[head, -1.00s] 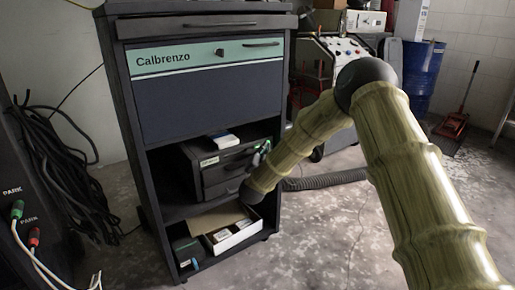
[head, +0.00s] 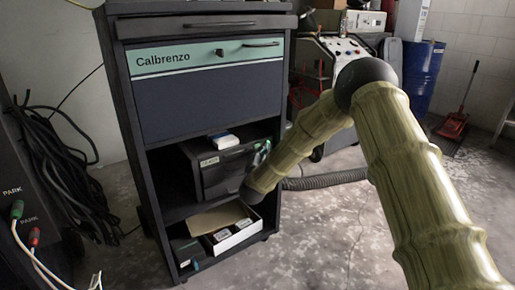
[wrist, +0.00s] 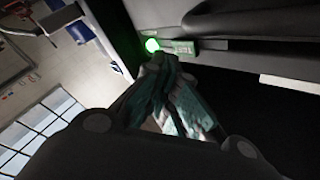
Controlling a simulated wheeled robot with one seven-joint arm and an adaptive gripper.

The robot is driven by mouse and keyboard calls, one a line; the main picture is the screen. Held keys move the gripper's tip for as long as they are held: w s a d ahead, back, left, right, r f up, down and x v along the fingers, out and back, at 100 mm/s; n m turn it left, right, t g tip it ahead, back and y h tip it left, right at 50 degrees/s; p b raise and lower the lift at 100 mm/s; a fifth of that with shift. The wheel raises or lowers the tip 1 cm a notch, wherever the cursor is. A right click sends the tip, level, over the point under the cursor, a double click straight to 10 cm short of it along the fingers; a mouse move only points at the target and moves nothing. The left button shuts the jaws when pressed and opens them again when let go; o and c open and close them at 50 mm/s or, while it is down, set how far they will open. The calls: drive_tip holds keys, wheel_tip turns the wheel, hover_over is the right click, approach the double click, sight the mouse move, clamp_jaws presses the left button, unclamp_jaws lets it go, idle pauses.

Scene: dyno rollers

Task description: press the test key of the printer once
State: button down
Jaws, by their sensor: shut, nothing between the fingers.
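The printer (head: 222,172) is a dark box on the middle shelf of the cabinet, with a small pale label on its front. In the wrist view its dark body (wrist: 240,28) fills the upper right. My gripper (head: 262,152) is shut and empty at the printer's right front edge. In the wrist view my gripper's tips (wrist: 160,60) are just below the green spot. I cannot tell whether they touch it.
The dark cabinet (head: 205,100) frames the printer above and below. An open box (head: 235,238) sits on the bottom shelf. A corrugated hose (head: 325,180) lies at the right; floor in front is clear.

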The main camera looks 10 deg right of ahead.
drive_tip(key=shift+w+a, duration=0.1)
drive_tip(key=shift+w, duration=0.05)
drive_tip(key=shift+w+a, duration=0.1)
drive_tip(key=shift+w, duration=0.15)
drive_tip(key=shift+w+a, duration=0.1)
drive_tip(key=shift+w, duration=0.25)
idle(0.8)
drive_tip(key=shift+s, duration=0.1)
idle(0.3)
drive_tip(key=shift+s+d+p, duration=0.25)
drive_tip(key=shift+s+p, duration=0.2)
drive_tip(key=shift+s, duration=0.2)
drive_tip(key=s, duration=0.1)
drive_tip(key=s+d+p, duration=0.1)
drive_tip(key=s, duration=0.2)
drive_tip(key=shift+s+d+p, duration=0.35)
drive_tip(key=shift+p, duration=0.05)
idle(0.6)
